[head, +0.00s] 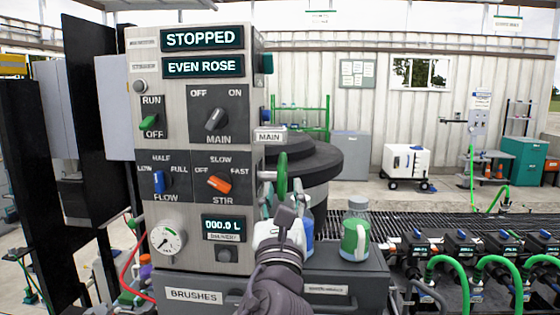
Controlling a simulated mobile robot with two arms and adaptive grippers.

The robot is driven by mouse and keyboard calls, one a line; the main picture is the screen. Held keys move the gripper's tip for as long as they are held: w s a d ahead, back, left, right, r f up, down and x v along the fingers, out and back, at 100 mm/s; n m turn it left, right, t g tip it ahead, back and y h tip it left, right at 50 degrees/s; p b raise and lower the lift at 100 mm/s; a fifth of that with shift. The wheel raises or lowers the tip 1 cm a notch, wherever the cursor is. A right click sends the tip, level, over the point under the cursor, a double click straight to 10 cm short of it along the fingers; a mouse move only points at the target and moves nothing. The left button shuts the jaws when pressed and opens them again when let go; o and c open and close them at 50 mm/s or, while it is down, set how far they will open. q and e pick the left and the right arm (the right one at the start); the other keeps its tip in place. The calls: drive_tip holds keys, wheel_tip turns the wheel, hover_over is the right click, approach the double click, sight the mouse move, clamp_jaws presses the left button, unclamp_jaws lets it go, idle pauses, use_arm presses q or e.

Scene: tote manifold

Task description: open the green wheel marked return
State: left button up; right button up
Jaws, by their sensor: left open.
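A green wheel (281,172) shows nearly edge-on at the right side of the grey control panel (190,265), on a short pale stem. I cannot read the word return on or near it; a small tag above it reads MAIN. My left gripper (283,200) is just below the wheel, its fingers pointing up towards it. It is open, and I see nothing held in it. I cannot tell whether a fingertip touches the wheel. The wrist hides part of what is behind it. My right gripper is not in view.
The panel displays read STOPPED and EVEN ROSE. A bottle with a green label (355,237) stands right of my gripper on a grey cabinet marked BRUSHES (193,296). A dark round-lidded vessel (308,165) is behind the wheel. Green hoses (450,262) run at the right.

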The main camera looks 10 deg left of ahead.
sight(281, 165)
use_arm(q)
wheel_tip(281, 165, up, 4)
drive_tip(key=s+m+g+p, duration=0.2)
drive_tip(key=m+g+p, duration=0.1)
drive_tip(key=g+p, duration=0.15)
drive_tip(key=shift+g+y, duration=0.25)
drive_tip(key=shift+y, duration=0.45)
drive_tip(key=w+p, duration=0.2)
drive_tip(key=w, duration=0.2)
drive_tip(key=w+f+p, duration=0.1)
drive_tip(key=w+p, duration=0.1)
drive_tip(key=w, duration=0.1)
drive_tip(key=w+a+p, duration=0.1)
drive_tip(key=w+p, duration=0.1)
drive_tip(key=w, duration=0.2)
drive_tip(key=shift+w+a+f, duration=0.1)
drive_tip(key=shift+w+f, duration=0.05)
drive_tip(key=shift+w, duration=0.2)
drive_tip(key=shift+w+f+p, duration=0.1)
drive_tip(key=shift+w+p, duration=0.25)
drive_tip(key=shift+w, duration=0.2)
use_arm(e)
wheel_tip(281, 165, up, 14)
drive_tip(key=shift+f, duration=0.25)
use_arm(q)
clamp_jaws()
